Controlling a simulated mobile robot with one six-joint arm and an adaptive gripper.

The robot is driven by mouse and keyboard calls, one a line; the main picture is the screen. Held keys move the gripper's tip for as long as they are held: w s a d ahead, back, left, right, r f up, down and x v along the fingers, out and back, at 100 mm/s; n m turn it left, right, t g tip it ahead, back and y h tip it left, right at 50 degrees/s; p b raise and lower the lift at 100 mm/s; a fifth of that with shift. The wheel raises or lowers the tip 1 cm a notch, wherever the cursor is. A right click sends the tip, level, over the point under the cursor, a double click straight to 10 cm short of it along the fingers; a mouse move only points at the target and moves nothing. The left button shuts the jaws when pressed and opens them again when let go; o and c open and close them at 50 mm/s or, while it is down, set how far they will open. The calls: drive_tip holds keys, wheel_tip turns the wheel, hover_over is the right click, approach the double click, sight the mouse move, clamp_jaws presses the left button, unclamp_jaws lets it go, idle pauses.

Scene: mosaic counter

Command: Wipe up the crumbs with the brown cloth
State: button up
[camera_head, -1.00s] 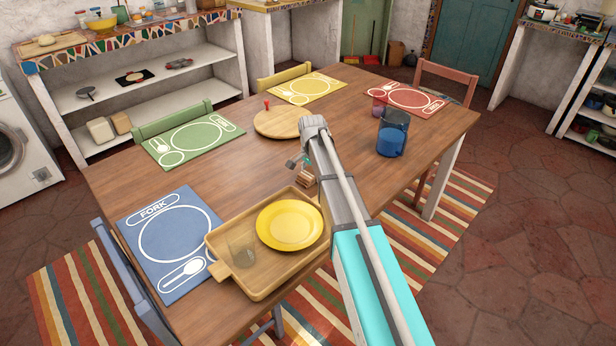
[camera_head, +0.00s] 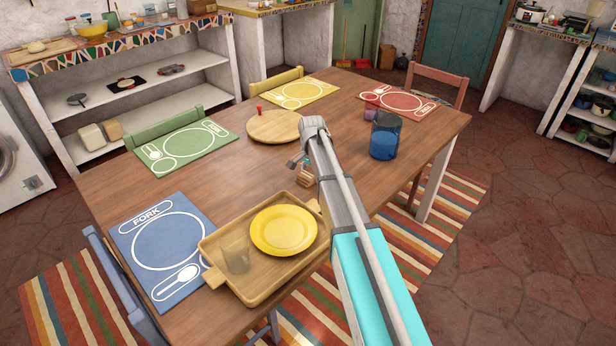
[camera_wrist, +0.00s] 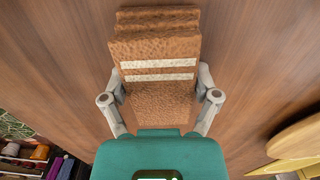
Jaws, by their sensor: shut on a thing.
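The brown cloth (camera_wrist: 155,45) is folded thick, with two white stripes, and sits between the fingers of my gripper (camera_wrist: 160,100) in the wrist view. My gripper is shut on it. In the head view the cloth (camera_head: 305,181) shows as a small brown piece beside my arm, over the middle of the wooden table (camera_head: 225,160). My arm partly hides the gripper (camera_head: 302,170) there. I cannot tell whether the cloth touches the tabletop. I cannot make out any crumbs in either view; my arm covers part of the table.
A tray (camera_head: 215,252) with a yellow plate (camera_head: 283,230) and a clear glass (camera_head: 236,254) is at the near side. A round board (camera_head: 272,128) lies beyond the gripper. A blue pitcher (camera_head: 384,137) stands to the right. Bare wood lies left of the cloth.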

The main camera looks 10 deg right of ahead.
drive_tip(key=shift+w+d, duration=0.5)
drive_tip(key=shift+d, duration=0.1)
drive_tip(key=shift+r+p, duration=3.05)
drive_tip(key=shift+p, duration=0.05)
drive_tip(key=shift+r+p, duration=1.5)
drive_tip(key=shift+f, duration=0.1)
